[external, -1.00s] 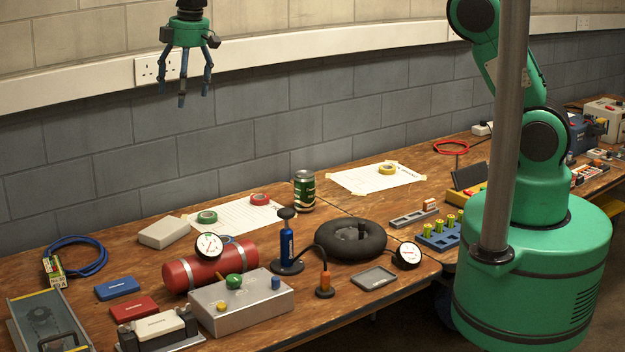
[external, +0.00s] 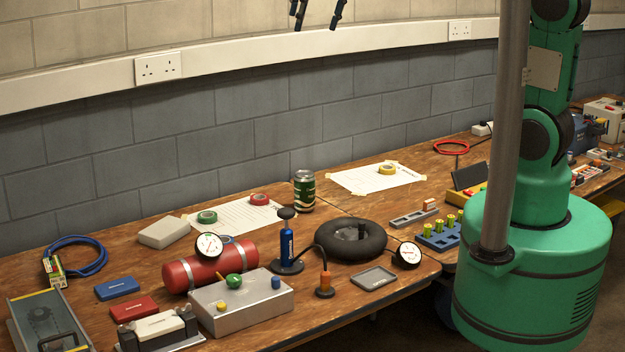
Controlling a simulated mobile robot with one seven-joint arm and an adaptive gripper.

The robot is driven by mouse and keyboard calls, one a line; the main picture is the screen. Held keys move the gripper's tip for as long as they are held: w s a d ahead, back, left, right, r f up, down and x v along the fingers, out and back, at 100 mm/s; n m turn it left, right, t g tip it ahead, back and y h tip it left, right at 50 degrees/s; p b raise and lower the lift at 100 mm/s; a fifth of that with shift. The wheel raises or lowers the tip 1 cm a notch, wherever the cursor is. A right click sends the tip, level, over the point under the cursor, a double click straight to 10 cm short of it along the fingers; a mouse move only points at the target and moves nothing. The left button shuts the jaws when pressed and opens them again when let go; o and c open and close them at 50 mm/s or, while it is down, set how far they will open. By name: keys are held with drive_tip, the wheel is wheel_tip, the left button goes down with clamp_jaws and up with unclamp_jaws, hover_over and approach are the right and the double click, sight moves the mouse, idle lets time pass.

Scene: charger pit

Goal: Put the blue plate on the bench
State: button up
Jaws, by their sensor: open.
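A flat blue slab (external: 117,289), the only thing here that looks like a blue plate, lies on the wooden bench (external: 130,240) at the left. A similar red slab (external: 134,307) lies just in front of it. My gripper (external: 318,14) is at the top edge of the external view, high above the bench and far to the upper right of the blue slab. Only its lower fingers show; they are spread apart with nothing between them. The rest of the gripper is out of frame.
A red cylinder (external: 190,272) with a gauge and a grey box (external: 240,300) with knobs stand right of the slabs. A blue pump (external: 287,245), a black tyre ring (external: 350,240) and a green can (external: 304,191) are further right. Bare wood shows behind the blue slab.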

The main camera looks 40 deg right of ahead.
drive_tip(key=s+d+f+m, duration=0.1)
drive_tip(key=s+d+m, duration=0.1)
drive_tip(key=s+d, duration=0.3)
drive_tip(key=s+d+f+m+t, duration=0.1)
drive_tip(key=s+d, duration=0.5)
drive_tip(key=s, duration=0.6)
drive_tip(key=s+d+f+m+t+h, duration=0.1)
drive_tip(key=s+d+m, duration=0.2)
drive_tip(key=s+d, duration=0.3)
drive_tip(key=s, duration=0.3)
drive_tip(key=shift+s+m, duration=0.3)
drive_tip(key=shift+f, duration=0.1)
wheel_tip(320, 180, down, 2)
drive_tip(key=b, duration=0.2)
drive_tip(key=shift+f+b, duration=0.25)
drive_tip(key=shift+b, duration=0.05)
